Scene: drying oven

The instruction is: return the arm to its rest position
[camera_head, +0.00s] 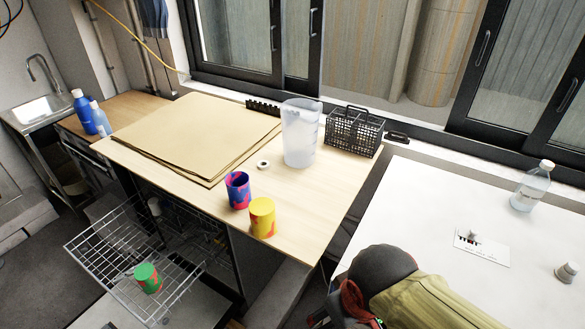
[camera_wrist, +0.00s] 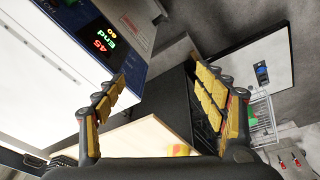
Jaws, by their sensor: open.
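My arm (camera_head: 410,290) shows at the bottom right of the head view, beside the white table. Its gripper is not clearly visible there. In the wrist view my gripper (camera_wrist: 160,80) is open, with its two yellow-padded fingers wide apart and nothing between them. Beyond the fingers lie a dark gap and the corner of the wooden tabletop (camera_wrist: 138,138). A device with a lit display (camera_wrist: 103,42) reading "45" and "End" fills the upper left of the wrist view.
The wooden counter (camera_head: 300,235) carries a blue-and-red cup (camera_head: 238,190), a yellow cup (camera_head: 262,217), a clear pitcher (camera_head: 300,132) and a black basket (camera_head: 354,131). A pulled-out wire rack (camera_head: 110,245) holds a green cup (camera_head: 147,278). A bottle (camera_head: 532,187) stands on the white table (camera_head: 430,210).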

